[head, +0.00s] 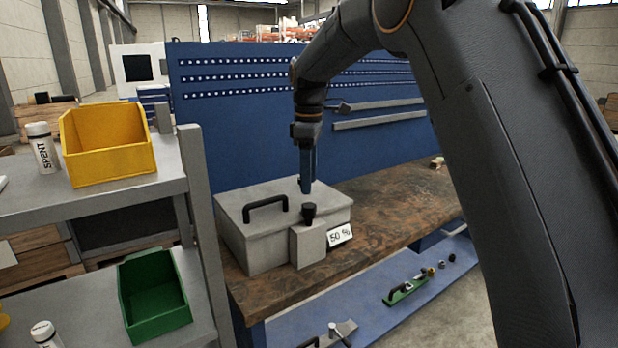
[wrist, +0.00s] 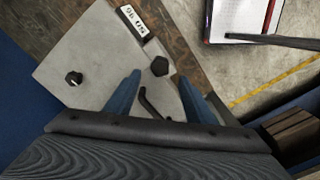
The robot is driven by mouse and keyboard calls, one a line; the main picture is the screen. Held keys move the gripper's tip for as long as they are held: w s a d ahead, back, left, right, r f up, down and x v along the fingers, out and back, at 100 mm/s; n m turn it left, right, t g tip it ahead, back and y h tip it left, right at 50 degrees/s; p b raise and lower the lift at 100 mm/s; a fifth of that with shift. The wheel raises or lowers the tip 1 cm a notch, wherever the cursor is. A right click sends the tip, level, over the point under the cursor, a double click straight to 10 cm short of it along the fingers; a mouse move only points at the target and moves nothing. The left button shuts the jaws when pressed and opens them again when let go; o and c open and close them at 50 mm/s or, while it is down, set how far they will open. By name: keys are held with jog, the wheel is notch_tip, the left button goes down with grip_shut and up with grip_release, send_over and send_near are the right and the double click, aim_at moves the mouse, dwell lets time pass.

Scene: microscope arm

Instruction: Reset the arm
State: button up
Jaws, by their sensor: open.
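My gripper (head: 308,188) is open and empty, pointing down above a grey metal box on the workbench. In the wrist view its two blue fingers (wrist: 158,100) stand apart over the box lid. I cannot tell whether the fingers touch anything. No microscope is recognisable.
A shelf at the left holds a yellow bin (head: 108,150), a white "SPENT" bottle (head: 43,148) and a green bin (head: 153,295). A blue pegboard (head: 240,120) stands behind the workbench (head: 390,205). Its right part is mostly clear. Tools lie on the lower blue shelf (head: 365,315).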

jog(key=s+d+f+m, duration=0.5)
jog(key=s+d, duration=0.1)
jog(key=s, duration=0.4)
jog(key=s+d+f+m, duration=0.5)
jog(key=s+d, duration=0.2)
jog(key=s, duration=0.4)
jog(key=s+d+f+m+t, duration=0.1)
jog(key=s+d+f+m, duration=0.5)
jog(key=s, duration=0.5)
jog(key=shift+s+d, duration=0.15)
jog(key=shift+d, duration=0.25)
